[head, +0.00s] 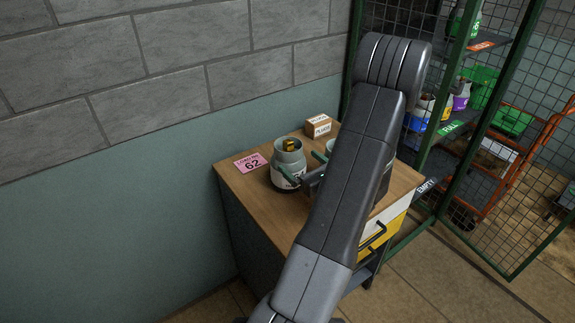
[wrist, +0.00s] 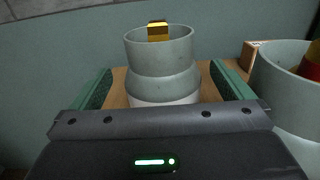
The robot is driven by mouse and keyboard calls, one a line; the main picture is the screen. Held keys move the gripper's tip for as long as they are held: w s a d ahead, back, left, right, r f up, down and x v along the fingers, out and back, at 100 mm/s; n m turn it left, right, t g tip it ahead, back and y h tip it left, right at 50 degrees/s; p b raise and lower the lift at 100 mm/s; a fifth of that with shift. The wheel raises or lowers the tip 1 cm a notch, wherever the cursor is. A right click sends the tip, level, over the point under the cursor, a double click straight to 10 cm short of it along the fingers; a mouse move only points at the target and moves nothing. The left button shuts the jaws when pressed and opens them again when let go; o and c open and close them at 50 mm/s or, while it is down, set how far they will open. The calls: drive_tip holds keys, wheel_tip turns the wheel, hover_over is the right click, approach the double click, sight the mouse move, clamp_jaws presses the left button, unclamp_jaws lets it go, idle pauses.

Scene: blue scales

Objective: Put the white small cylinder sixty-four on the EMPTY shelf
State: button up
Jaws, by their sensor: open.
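A small cylinder (head: 283,178) with a grey-green collar, a white lower body and a yellow-and-black valve stands upright on the wooden cabinet top. Its number is partly covered and I cannot read it. My gripper (head: 300,183) is low beside it. In the wrist view my gripper (wrist: 159,72) is open, with its green-padded fingers on either side of this cylinder (wrist: 160,55); I cannot tell whether they touch it. A second cylinder (wrist: 272,85) with a red and yellow valve stands to the right, mostly hidden by my arm in the head view.
A pink card (head: 251,163) reading 62 lies left of the cylinder. A small box (head: 322,126) marked PLUGS stands at the back. The mesh door (head: 520,200) stands at right.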

sight(288, 152)
drive_tip(key=shift+p+x, duration=1.2)
drive_tip(key=shift+x, duration=2.3)
drive_tip(key=c, duration=2)
drive_tip(key=shift+c, duration=0.4)
